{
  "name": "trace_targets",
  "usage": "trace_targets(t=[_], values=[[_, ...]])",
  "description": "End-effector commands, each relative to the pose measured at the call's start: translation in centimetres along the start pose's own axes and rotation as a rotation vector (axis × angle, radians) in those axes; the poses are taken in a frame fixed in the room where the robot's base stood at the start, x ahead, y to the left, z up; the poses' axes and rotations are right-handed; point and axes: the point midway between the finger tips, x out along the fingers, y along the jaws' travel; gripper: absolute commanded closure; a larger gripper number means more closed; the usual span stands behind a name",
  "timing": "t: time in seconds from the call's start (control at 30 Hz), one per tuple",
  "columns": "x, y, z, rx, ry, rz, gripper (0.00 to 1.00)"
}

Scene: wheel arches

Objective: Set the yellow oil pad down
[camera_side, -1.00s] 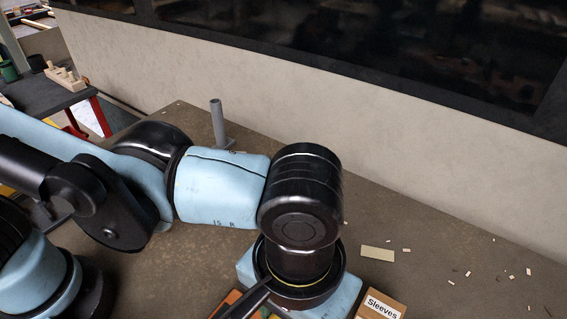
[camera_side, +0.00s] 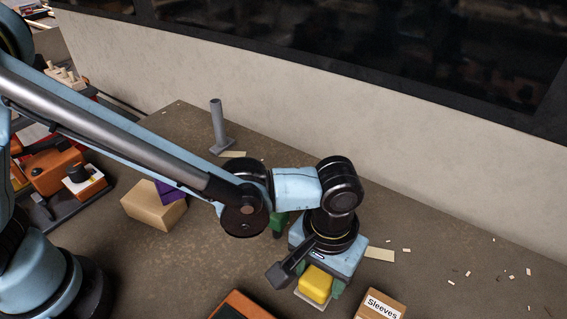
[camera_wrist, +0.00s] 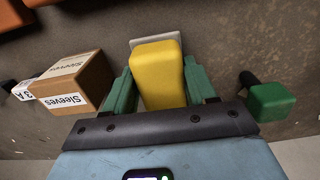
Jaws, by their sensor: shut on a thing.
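The yellow oil pad (camera_wrist: 158,76) is a rounded yellow block between the two green fingers of my gripper (camera_wrist: 160,85). My gripper is shut on it, one finger at each side. In the side view the yellow pad (camera_side: 315,284) shows below my wrist, low over the table. A pale flat plate (camera_wrist: 150,41) shows just beyond and under the pad's far end, and its edge also shows in the side view (camera_side: 309,301). I cannot tell whether the pad touches the plate.
A cardboard box marked Sleeves (camera_side: 380,304) stands close to the right of my gripper. A green block (camera_wrist: 272,102) is on the other side. An orange object (camera_side: 238,306) lies at the front. A tan box (camera_side: 153,207) and a grey post (camera_side: 216,128) stand left.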

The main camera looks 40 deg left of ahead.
Motion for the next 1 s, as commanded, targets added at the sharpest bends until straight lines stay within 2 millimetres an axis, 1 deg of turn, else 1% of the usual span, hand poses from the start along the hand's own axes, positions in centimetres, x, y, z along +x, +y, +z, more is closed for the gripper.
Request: trace_targets(t=[0.03,0.13,0.5,0.53,0.6,0.7,1.0], values=[[0.7,0.0,0.0,0.0,0.0,0.0,0.75],[1.3,0.0,0.0,0.0,0.0,0.0,0.75],[1.6,0.0,0.0,0.0,0.0,0.0,0.75],[1.7,0.0,0.0,0.0,0.0,0.0,0.42],[1.6,0.0,0.0,0.0,0.0,0.0,0.32],[1.6,0.0,0.0,0.0,0.0,0.0,0.18],[1.5,0.0,0.1,0.0,0.0,0.0,0.18]])
